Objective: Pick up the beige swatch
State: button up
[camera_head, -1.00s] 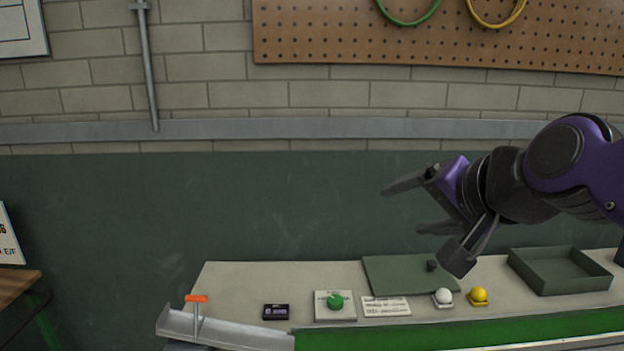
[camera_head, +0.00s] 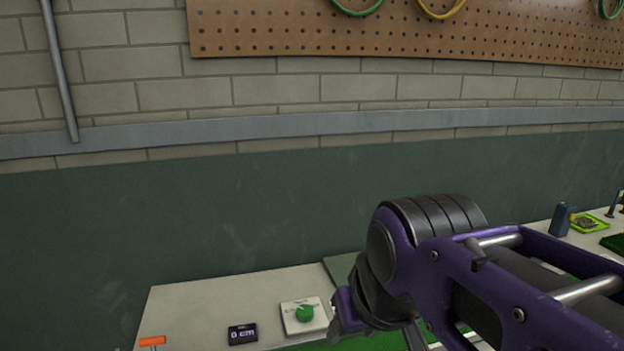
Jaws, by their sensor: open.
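I cannot make out a beige swatch in the head view. My gripper (camera_head: 374,332) is at the bottom of the view, pointing down over the front of the bench, right of the green knob. Its fingers are spread and partly cut off by the lower edge, and I see nothing held between them. My purple arm covers the middle and right part of the bench, so what lies there is hidden.
The pale bench (camera_head: 195,305) carries a small black display (camera_head: 242,334) and a white plate with a green knob (camera_head: 304,314). An orange-topped post (camera_head: 152,341) stands at left. At far right are a dark blue container (camera_head: 561,219) and a bright green tray (camera_head: 590,223).

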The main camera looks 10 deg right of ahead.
aim_at(584, 222)
jog(key=j+z, duration=0.2)
jog(key=z, duration=0.75)
jog(key=l+z, duration=0.2)
jog(key=z, duration=0.85)
jog(key=k, duration=0.4)
jog(key=k+u, duration=0.1)
jog(key=u, duration=0.35)
jog(key=k+j+u, duration=0.1)
jog(key=u, duration=0.4)
jog(key=i+l+u, duration=0.1)
jog(key=u, duration=0.95)
jog(key=l, duration=1.7)
jog(key=i, duration=0.05)
